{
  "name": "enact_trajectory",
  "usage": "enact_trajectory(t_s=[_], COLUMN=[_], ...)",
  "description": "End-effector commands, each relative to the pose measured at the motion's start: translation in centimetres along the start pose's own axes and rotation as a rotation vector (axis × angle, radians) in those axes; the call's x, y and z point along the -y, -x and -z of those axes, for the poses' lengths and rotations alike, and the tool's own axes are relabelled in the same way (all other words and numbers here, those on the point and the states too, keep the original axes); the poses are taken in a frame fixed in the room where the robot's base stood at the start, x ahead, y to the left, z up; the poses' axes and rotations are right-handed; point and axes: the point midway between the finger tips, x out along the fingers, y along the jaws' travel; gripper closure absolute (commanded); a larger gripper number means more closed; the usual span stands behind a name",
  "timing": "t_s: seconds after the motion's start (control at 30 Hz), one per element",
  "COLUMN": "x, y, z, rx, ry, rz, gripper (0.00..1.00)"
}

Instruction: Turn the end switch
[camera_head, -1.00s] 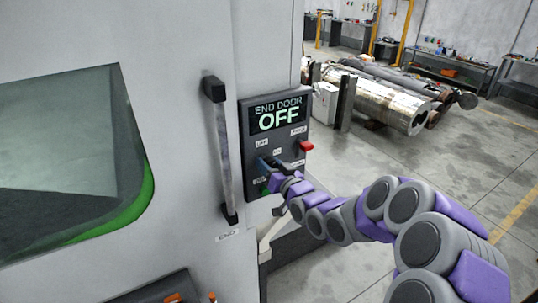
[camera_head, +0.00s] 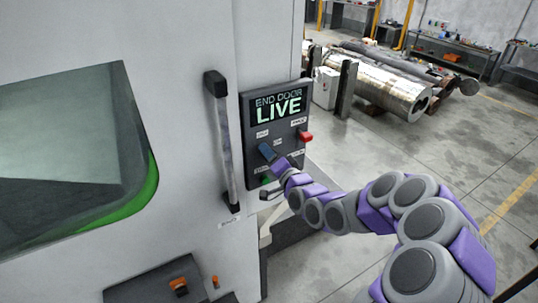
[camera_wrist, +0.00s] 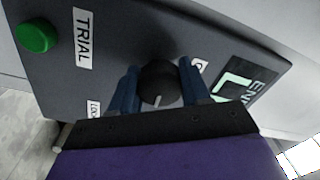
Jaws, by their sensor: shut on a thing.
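The end switch is a round black knob (camera_wrist: 158,84) with a pale pointer mark, on a dark control panel (camera_head: 249,130). In the wrist view the two blue fingers of my gripper (camera_wrist: 158,78) stand on either side of the knob, shut on it. In the head view my gripper (camera_head: 270,156) is at the middle of the panel and hides the knob. The panel's display (camera_head: 278,108) reads END DOOR LIVE in pale green letters.
A red button (camera_head: 305,137) is at the panel's right edge. A green button (camera_wrist: 35,36) lies near the TRIAL label (camera_wrist: 83,38). A vertical door handle (camera_head: 222,140) stands left of the panel. Metal cylinders (camera_head: 390,92) lie behind on the open floor.

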Motion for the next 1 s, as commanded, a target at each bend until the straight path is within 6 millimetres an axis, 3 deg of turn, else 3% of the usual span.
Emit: enact_trajectory(t_s=[0.63, 0.67, 0.9, 1.0], x=[-0.48, -0.49, -0.24, -0.14], y=[0.04, 0.04, 0.07, 0.10], z=[-0.33, -0.33, -0.21, -0.16], rx=[0.006, 0.006, 0.003, 0.001], ry=[-0.055, -0.055, -0.052, -0.051], rz=[-0.011, -0.011, -0.007, -0.005], gripper=[0.84, 0.52, 0.29, 0.29])
